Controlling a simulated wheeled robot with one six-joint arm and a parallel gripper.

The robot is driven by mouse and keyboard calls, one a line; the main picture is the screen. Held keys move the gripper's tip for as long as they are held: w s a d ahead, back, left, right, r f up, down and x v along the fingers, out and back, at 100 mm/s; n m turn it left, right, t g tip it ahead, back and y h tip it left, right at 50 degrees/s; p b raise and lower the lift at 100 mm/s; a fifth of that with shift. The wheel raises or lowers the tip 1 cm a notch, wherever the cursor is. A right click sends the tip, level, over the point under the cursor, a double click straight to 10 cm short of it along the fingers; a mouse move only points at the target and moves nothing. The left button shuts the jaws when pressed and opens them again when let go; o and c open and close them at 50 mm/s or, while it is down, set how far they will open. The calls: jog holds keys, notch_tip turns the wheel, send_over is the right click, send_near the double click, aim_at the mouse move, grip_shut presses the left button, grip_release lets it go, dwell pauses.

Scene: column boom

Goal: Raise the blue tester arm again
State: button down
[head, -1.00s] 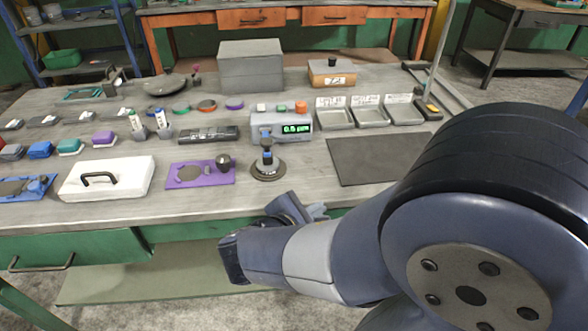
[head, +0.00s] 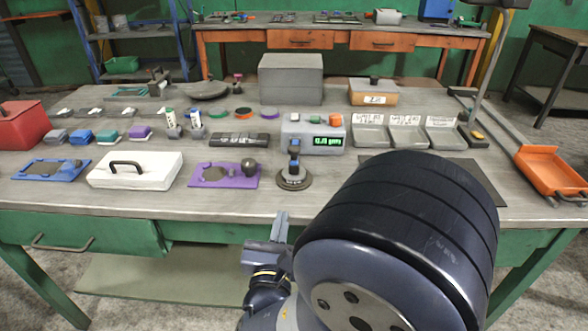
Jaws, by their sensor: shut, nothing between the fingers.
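A blue flat base (head: 28,176) with a dark grey piece lying low across it sits at the left front of the workbench. It is the likely blue tester, but its arm is too small to make out clearly. A small dark stand with blue parts (head: 293,172) stands upright near the bench's middle front. My gripper (head: 281,222) is shut and empty, pointing forward at the bench's front edge. It is below and in front of the dark stand, apart from it, and well to the right of the blue base.
A white lidded box (head: 150,176) and a purple base (head: 222,182) lie between the blue base and the stand. A grey meter (head: 330,131) with a green display stands behind the stand. My arm hides part of a dark mat (head: 470,174). An orange tray (head: 550,172) is at right.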

jog(key=shift+w, duration=0.1)
send_near(294, 155)
jog(key=w+f, duration=0.3)
jog(key=shift+w+a+f, duration=0.15)
jog(key=shift+w+f, duration=0.1)
jog(key=shift+w, duration=0.1)
jog(key=w+r, duration=0.1)
jog(key=w+r+p, duration=0.1)
jog(key=r, duration=0.1)
jog(key=shift+w+r, duration=0.25)
jog(key=shift+r, duration=0.25)
jog(key=shift+w+d+f, duration=0.15)
jog(key=shift+w+d, duration=0.25)
jog(key=shift+w, duration=0.05)
jog(key=shift+f, duration=0.1)
jog(key=shift+f, duration=0.1)
jog(key=shift+a, duration=0.1)
